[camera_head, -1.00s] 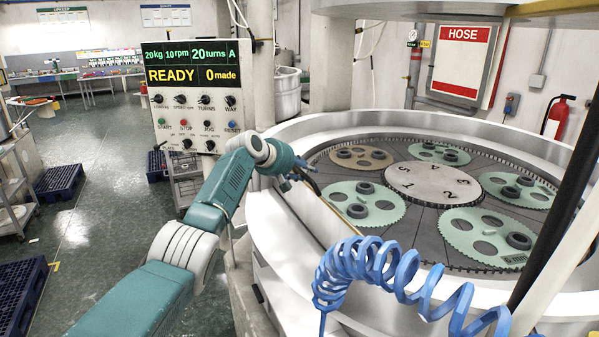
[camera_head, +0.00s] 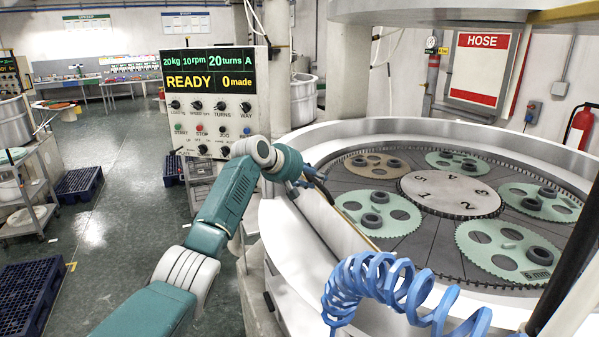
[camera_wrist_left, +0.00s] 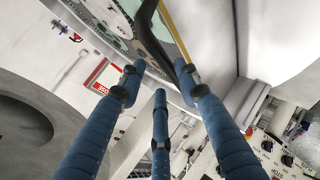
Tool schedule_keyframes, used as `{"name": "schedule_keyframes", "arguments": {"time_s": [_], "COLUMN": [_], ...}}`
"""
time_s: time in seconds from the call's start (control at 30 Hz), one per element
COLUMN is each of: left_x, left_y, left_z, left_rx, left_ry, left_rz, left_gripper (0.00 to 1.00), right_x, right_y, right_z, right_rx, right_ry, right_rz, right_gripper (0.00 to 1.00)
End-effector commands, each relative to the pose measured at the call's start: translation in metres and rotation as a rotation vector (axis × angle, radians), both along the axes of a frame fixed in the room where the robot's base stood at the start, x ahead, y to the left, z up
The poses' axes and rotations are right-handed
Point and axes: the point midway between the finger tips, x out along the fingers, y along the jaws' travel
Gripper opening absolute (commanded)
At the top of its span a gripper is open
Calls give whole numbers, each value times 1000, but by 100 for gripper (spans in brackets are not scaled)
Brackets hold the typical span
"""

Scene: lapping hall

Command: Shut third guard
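The lapping machine's white rim (camera_head: 300,235) surrounds a plate with several toothed discs. A yellow-edged bar (camera_head: 350,222), which may be part of a guard, runs over the rim's near left side. I cannot tell which guard is the third. My left gripper (camera_head: 311,177) is at the bar's upper end, partly hidden by its own wrist. In the left wrist view its blue fingers (camera_wrist_left: 160,78) are spread, with a dark bent handle (camera_wrist_left: 149,38) between and beyond the outer fingertips. I cannot tell whether they touch it. My right gripper is not in view.
A control panel (camera_head: 211,118) reading READY stands left of the machine. A blue coiled hose (camera_head: 385,285) hangs across the near front. Blue pallets (camera_head: 78,183) and a shelf trolley (camera_head: 38,190) stand at the left, with open floor between them and the machine.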

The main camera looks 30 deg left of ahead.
Motion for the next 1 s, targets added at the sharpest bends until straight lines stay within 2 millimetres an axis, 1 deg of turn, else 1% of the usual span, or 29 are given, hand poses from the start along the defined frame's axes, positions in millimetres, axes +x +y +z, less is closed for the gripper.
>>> {"name": "schedule_keyframes", "arguments": {"time_s": [0.03,0.2,0.4,0.6,1.0], "left_x": [-8,-35,-58,-65,-65], "left_y": [4,10,14,16,16], "left_z": [13,27,40,43,43], "left_rx": [0,1,0,-1,0], "left_ry": [-16,-10,-7,-3,-3], "left_rz": [2,1,1,0,0], "left_gripper": [28,28,28,28,28], "right_x": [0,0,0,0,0], "right_y": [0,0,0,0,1], "right_z": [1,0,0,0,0], "right_rx": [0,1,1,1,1], "right_ry": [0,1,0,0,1], "right_rz": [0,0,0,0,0], "right_gripper": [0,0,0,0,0]}}
